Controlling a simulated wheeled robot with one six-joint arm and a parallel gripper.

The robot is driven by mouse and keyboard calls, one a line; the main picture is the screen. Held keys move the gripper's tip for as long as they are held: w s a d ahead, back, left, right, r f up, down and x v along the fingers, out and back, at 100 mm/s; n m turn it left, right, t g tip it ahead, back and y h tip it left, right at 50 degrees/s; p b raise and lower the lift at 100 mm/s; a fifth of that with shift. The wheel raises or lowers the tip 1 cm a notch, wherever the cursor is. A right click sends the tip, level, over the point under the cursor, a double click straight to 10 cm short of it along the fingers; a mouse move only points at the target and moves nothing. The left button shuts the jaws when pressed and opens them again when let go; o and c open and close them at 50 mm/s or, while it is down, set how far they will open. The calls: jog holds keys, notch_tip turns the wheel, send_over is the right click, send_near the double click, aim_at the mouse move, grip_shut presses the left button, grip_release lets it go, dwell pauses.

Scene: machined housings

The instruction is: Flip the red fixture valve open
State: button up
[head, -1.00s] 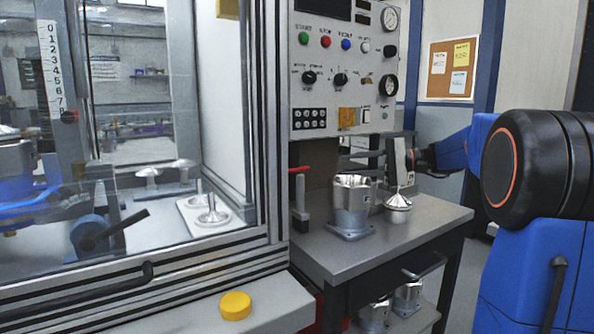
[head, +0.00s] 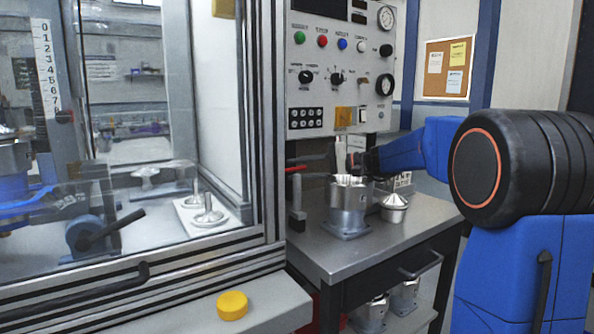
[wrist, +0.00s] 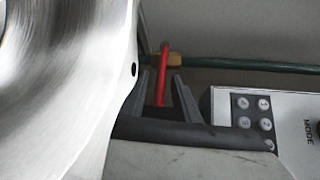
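A red lever (wrist: 162,78) sits at a brass fitting (wrist: 165,60) on a green pipe in the wrist view, pointing roughly along the view. My gripper (wrist: 161,82) is open, with its two grey fingers apart and the lever showing between them. I cannot tell whether the fingers touch it. In the head view, a red handle (head: 296,169) lies level on a grey post (head: 298,197) at the bench's left; I cannot tell whether it is the same part. There my gripper (head: 340,155) is above and behind the large housing, its fingertips unclear.
A large metal housing (head: 349,205) and a smaller cone-topped one (head: 394,207) stand on the bench (head: 420,235). A control panel (head: 335,75) rises behind. A curved metal surface (wrist: 60,80) fills the wrist view's left. A yellow cap (head: 232,305) lies on the front ledge.

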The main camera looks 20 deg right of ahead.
jog(key=shift+a, duration=0.2)
grip_shut()
